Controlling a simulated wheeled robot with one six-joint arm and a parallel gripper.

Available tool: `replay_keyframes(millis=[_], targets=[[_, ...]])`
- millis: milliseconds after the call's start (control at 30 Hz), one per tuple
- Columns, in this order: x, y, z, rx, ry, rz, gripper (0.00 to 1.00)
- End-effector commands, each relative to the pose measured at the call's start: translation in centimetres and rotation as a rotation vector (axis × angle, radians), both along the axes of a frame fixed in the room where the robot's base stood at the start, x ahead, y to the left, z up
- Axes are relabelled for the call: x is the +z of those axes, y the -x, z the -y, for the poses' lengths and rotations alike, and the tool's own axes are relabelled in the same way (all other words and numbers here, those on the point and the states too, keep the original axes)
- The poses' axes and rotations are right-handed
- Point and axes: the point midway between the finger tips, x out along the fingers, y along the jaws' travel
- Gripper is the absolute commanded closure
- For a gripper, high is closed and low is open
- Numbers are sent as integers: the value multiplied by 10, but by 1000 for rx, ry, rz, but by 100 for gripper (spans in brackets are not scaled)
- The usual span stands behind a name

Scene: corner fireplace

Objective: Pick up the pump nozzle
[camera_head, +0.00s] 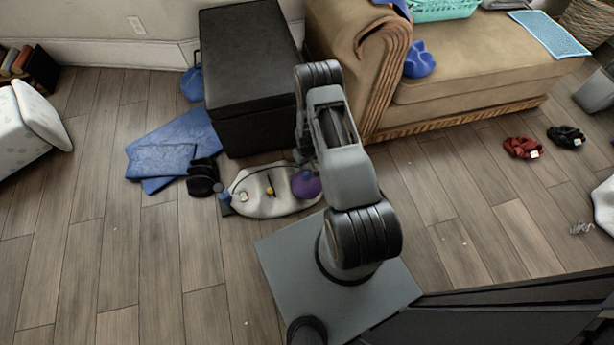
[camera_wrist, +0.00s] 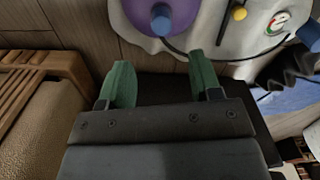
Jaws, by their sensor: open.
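A white floppy item (camera_head: 282,204) lies on the floor in front of the black chest. It carries a purple disc (camera_head: 306,185), a small yellow piece (camera_head: 269,190) and a round gauge (camera_head: 244,197). In the wrist view, a blue knob (camera_wrist: 162,20) stands on the purple disc, the yellow piece (camera_wrist: 239,12) has a dark tip, and a blue fitting (camera_wrist: 312,34) is at the right edge. I cannot tell which is the pump nozzle. My gripper (camera_wrist: 162,80) is open and empty, its green fingertips apart, below the purple disc in the picture. My arm hides it in the head view.
The black chest (camera_head: 250,70) and tan sofa (camera_head: 460,70) stand close behind. A blue cloth (camera_head: 165,158) and a black ribbed object (camera_head: 202,178) lie left of the white item. Red (camera_head: 522,147) and black (camera_head: 566,136) items lie right. The left floor is mostly clear.

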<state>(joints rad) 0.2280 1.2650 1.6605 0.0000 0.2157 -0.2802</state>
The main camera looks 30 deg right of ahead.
Motion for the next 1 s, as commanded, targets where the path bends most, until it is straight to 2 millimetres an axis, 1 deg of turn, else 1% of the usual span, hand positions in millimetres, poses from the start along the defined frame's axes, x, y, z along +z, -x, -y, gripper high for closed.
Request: replay_keyframes(millis=[33,200,300,567,667,900,1000], targets=[[-14,0,0,0,0,-1,42],[-38,0,0,0,0,-1,42],[-47,0,0,0,0,-1,42],[-55,0,-1,0,0,-1,42],[-65,1,-1,0,-1,-2,42],[-98,2,-2,0,0,-1,42],[-104,2,-2,0,1,0,42]])
